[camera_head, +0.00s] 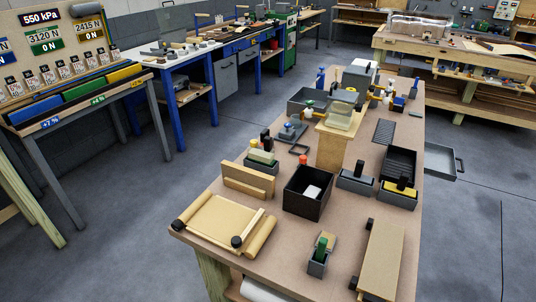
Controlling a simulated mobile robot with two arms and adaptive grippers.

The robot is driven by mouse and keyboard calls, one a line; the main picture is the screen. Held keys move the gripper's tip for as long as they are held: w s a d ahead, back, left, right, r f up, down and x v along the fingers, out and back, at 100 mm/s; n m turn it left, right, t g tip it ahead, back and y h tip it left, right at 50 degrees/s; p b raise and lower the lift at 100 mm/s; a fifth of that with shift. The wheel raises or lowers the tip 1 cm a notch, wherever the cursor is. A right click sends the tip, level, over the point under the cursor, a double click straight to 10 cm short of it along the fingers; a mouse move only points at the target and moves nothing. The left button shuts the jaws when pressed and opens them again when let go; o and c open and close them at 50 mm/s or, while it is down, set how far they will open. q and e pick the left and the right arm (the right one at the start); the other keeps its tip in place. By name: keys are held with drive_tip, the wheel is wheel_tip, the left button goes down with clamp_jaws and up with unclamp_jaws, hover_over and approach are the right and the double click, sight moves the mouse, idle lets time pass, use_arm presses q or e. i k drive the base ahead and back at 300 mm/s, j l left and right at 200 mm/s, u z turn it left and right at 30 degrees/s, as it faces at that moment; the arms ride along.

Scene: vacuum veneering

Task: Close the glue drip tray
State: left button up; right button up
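A shallow grey tray (441,162), which looks like the glue drip tray, sticks out past the right edge of the workbench (340,248). It is pulled out, with its inside showing. A dark handle (460,166) stands on its outer right side. The tray's inner end meets the bench edge, and I cannot tell how much of it is hidden there. Neither of my grippers is in view.
A ribbed black tray (398,162) lies on the bench near the pulled-out tray. Grey bins holding black and yellow handled tools (398,194) stand in front of it. A black box (307,205) stands mid-bench. The floor (475,215) right of the bench is clear.

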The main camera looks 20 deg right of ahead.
sight(440, 160)
drive_tip(key=k+l+z, duration=0.1)
drive_tip(key=l+z, duration=0.15)
drive_tip(key=z, duration=0.15)
drive_tip(key=k+l+z, duration=0.1)
drive_tip(key=l+z, duration=0.15)
drive_tip(key=z, duration=0.15)
drive_tip(key=k+l+z, duration=0.1)
drive_tip(key=l, duration=0.6)
drive_tip(key=k+l+z, duration=0.15)
drive_tip(key=l, duration=0.55)
drive_tip(key=l+z, duration=0.1)
drive_tip(key=l, duration=0.8)
drive_tip(key=i+l, duration=0.15)
drive_tip(key=l, duration=0.05)
